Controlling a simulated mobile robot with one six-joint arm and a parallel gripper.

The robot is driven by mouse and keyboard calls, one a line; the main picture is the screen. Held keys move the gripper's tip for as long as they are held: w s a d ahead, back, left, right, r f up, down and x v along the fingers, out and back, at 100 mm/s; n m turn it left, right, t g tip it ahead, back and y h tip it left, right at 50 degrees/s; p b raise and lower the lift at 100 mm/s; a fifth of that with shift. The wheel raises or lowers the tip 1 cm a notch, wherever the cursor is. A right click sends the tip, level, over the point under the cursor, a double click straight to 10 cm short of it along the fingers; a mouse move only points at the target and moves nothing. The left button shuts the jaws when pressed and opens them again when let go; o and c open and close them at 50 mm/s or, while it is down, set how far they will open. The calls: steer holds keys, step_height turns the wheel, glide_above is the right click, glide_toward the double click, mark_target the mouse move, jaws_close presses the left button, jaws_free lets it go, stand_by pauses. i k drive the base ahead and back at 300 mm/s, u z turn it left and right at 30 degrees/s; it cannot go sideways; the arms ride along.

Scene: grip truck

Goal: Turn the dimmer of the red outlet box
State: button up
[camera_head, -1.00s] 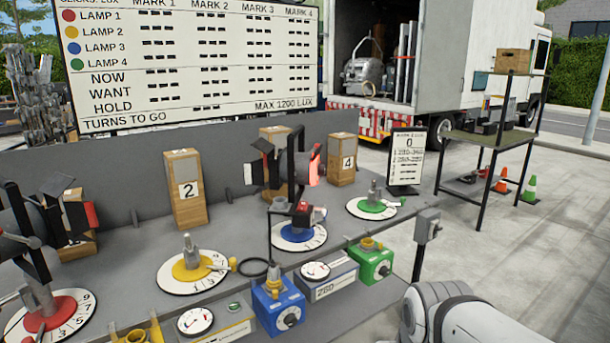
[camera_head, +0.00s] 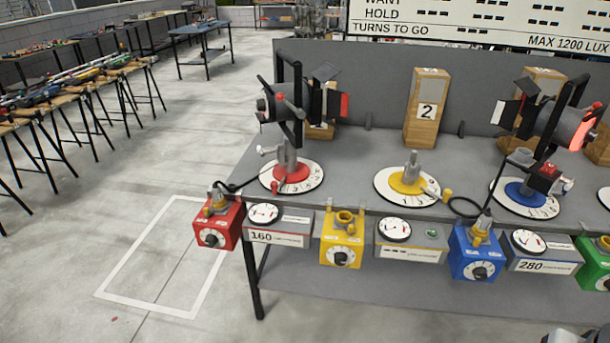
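The red outlet box (camera_head: 219,222) hangs at the left end of the bench's front edge. Its dimmer (camera_head: 211,239) is a dark round knob on a pale disc on the front face. A dark cable runs from the plug on top of the box up to the lamp (camera_head: 284,106) on the red dial (camera_head: 291,176). The dimmer's exact pointer angle is too small to read. My gripper is not in view; only a small piece at the bottom right edge shows, which may be part of my arm.
A meter (camera_head: 280,224) reading 160 sits right of the red box, then a yellow box (camera_head: 341,245) and a blue box (camera_head: 477,255). A white rectangle (camera_head: 127,271) marks clear floor in front on the left. Tool trestles (camera_head: 75,96) stand far left.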

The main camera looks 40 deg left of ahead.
mark_target(211, 240)
steer(key=u, duration=2.15)
